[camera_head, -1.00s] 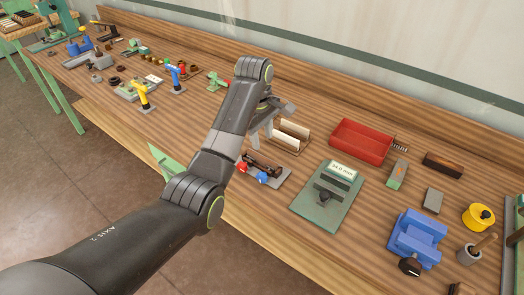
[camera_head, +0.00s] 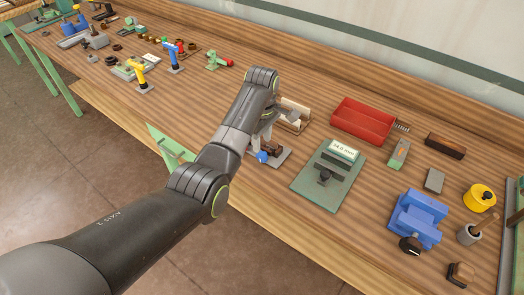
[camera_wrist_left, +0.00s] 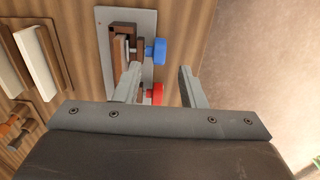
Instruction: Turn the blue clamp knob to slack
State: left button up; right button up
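The blue clamp knob (camera_head: 263,157) sits at the front of a small dark clamp on a grey plate (camera_head: 283,158). In the left wrist view the blue knob (camera_wrist_left: 155,51) is at the top, just beyond the fingertips. A red knob (camera_wrist_left: 154,94) shows lower, between the fingers. My left gripper (camera_wrist_left: 157,76) is open and empty, with its fingers apart above the clamp fixture. In the head view my left gripper (camera_head: 265,130) hides part of the clamp and the red knob. My right gripper is not in view.
A green plate with a display (camera_head: 327,182) lies right of the clamp. A red tray (camera_head: 362,121) and a rack with white boards (camera_head: 294,112) stand behind it. A blue vise (camera_head: 416,218) is farther right. The bench's front edge is close to the clamp.

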aim_at(262, 153)
pick_arm(q)
notch_tip(262, 153, down, 6)
jog(key=shift+r, duration=0.15)
jog(key=shift+c, duration=0.5)
grip_shut()
